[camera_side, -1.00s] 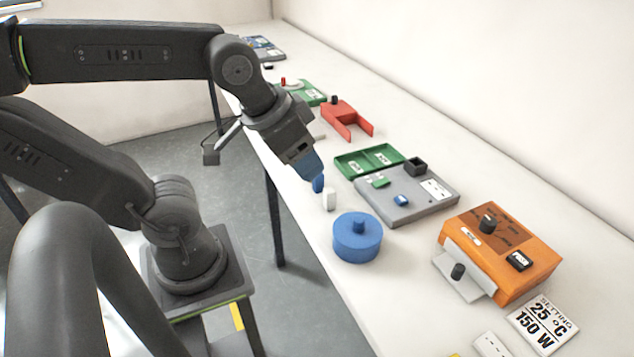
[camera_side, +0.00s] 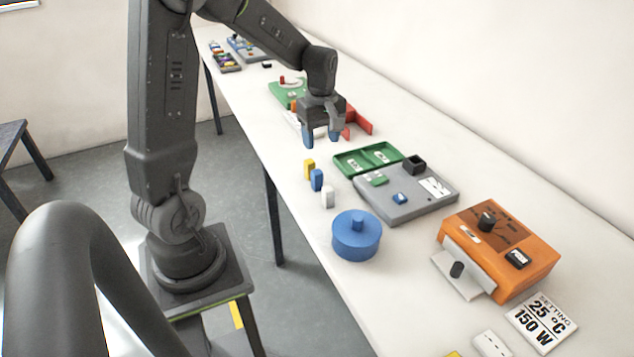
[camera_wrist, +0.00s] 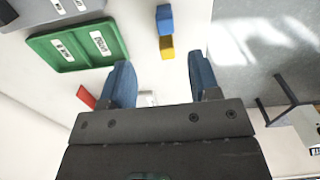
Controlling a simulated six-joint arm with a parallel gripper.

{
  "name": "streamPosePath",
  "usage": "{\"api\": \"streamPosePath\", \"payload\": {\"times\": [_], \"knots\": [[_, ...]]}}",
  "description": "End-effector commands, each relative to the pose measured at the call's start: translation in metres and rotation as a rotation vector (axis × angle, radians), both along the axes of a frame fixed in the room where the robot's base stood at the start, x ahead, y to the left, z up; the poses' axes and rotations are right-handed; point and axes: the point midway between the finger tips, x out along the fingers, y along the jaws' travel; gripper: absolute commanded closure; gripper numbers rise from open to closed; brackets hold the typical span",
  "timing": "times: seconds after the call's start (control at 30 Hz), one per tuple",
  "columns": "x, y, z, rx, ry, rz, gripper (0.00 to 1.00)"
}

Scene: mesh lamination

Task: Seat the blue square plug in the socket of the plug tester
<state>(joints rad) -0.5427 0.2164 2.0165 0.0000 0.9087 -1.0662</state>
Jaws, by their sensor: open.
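The blue plug (camera_side: 317,180) stands upright on the table between a yellow block (camera_side: 309,168) and a white block (camera_side: 328,197). In the wrist view, the blue plug (camera_wrist: 165,18) is at the top centre, touching or nearly touching the yellow block (camera_wrist: 167,46). The grey plug tester (camera_side: 432,204) lies to its right, with a small blue piece (camera_side: 400,197) and a green piece (camera_side: 377,180) on top. I cannot tell which spot is the socket. My gripper (camera_side: 321,139) is open and empty, above the table beyond the blocks; its blue fingers (camera_wrist: 163,80) are apart.
A blue round lidded container (camera_side: 357,240) and an orange heater unit (camera_side: 530,250) stand nearer. A red forked piece (camera_side: 361,122) is close to my gripper.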

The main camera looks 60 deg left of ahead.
Motion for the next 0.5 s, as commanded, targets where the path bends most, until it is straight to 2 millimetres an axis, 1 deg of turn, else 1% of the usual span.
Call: {"api": "streamPosePath", "payload": {"times": [0.2, 0.3, 0.4, 0.5], "knots": [[-0.002, -0.001, -0.043, -0.004, 0.007, -0.003, 0.44], [-0.001, -0.001, -0.06, -0.003, 0.005, -0.003, 0.44], [-0.002, -0.001, -0.071, -0.002, 0.004, -0.004, 0.44], [-0.001, -0.001, -0.077, -0.001, 0.002, -0.004, 0.44]]}}
